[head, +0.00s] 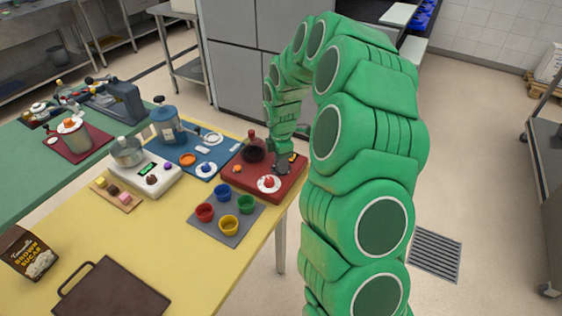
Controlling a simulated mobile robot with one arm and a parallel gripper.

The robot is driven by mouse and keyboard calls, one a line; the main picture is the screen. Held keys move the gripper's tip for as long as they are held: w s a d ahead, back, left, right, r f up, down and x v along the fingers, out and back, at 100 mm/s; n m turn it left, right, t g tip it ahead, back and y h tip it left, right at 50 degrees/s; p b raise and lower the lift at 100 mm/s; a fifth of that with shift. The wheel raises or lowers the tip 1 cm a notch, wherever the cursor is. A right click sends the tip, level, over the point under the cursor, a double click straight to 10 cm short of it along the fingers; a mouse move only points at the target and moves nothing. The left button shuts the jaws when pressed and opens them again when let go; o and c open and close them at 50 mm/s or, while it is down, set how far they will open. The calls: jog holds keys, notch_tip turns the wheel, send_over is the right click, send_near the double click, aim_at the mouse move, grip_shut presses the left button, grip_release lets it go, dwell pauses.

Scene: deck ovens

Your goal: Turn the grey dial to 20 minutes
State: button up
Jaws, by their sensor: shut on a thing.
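My green arm reaches over the yellow table, and my gripper (281,167) points down at the back right of a red board (291,182). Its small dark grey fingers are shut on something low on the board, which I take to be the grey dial. The fingers hide most of the dial, and its marks and minute setting cannot be read from here.
The red board also bears a dark round pot (254,151) and a white plate (268,184) with a red item. A grey mat (225,228) holds several coloured cups. A blue board (206,169) and white scale (150,178) stand left.

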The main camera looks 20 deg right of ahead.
jog(key=m, duration=2.3)
jog(key=shift+m, duration=0.3)
dwell(0.3)
jog(key=o, duration=1)
jog(key=shift+r, duration=0.1)
